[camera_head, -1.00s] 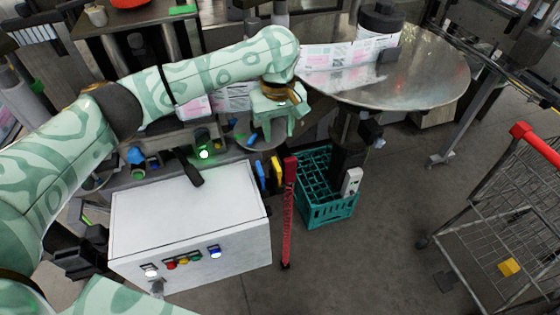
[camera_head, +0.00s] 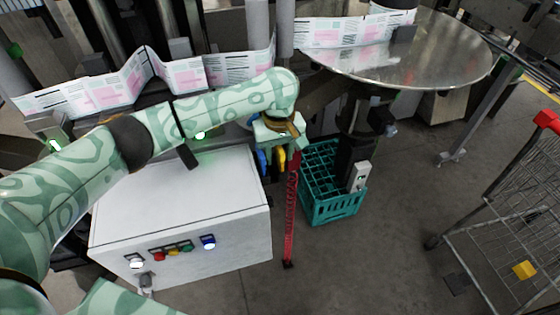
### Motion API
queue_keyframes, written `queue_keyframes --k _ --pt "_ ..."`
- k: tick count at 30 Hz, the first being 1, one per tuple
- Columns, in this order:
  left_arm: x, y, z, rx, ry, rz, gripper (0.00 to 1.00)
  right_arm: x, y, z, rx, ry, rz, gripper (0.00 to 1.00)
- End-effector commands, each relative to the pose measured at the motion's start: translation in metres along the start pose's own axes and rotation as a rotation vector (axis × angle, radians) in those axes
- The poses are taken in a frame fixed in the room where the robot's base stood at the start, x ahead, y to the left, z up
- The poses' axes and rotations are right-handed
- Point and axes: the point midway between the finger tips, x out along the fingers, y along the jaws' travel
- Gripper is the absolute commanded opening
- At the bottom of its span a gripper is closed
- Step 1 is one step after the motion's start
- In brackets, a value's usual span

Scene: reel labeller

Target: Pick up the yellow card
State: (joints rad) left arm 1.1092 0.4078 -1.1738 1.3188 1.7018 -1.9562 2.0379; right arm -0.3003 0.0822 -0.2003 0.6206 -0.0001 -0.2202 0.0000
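A small yellow card (camera_head: 280,160) stands upright at the right side of the white box, between a blue card (camera_head: 261,161) and a red one (camera_head: 293,162). My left gripper (camera_head: 279,149) reaches down from the end of the green-patterned arm, right over the yellow card. Its fingers look spread apart, with the top of the yellow card between or just below them. I cannot tell whether they touch it. My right gripper is not in view.
The white box (camera_head: 180,205) has coloured buttons on its front. A teal crate (camera_head: 330,208) stands just right of the cards. A round metal table (camera_head: 430,55) is behind. A wire cart (camera_head: 490,240) with a yellow item (camera_head: 523,270) is at right. Grey floor is free between.

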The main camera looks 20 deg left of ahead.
Motion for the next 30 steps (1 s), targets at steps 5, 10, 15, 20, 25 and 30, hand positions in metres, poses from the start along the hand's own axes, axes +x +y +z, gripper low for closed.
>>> queue_keyframes --k 5,10,15,20,25,30 --pt "0.004 0.001 0.000 0.001 0.002 0.003 0.37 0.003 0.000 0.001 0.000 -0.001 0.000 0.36" --pt "0.003 0.001 0.000 0.000 0.001 0.003 0.09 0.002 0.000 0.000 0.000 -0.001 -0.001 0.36" --pt "0.003 0.001 0.000 0.000 0.001 0.002 0.00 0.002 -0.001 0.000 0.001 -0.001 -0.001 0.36" --pt "0.004 0.001 0.000 0.000 0.001 0.002 0.00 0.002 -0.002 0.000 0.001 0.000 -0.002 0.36" --pt "-0.005 0.001 0.000 0.000 0.002 0.003 0.00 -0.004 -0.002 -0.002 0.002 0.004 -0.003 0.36" --pt "-0.033 0.001 0.000 0.000 0.002 0.004 0.00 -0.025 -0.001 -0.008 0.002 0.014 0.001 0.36"
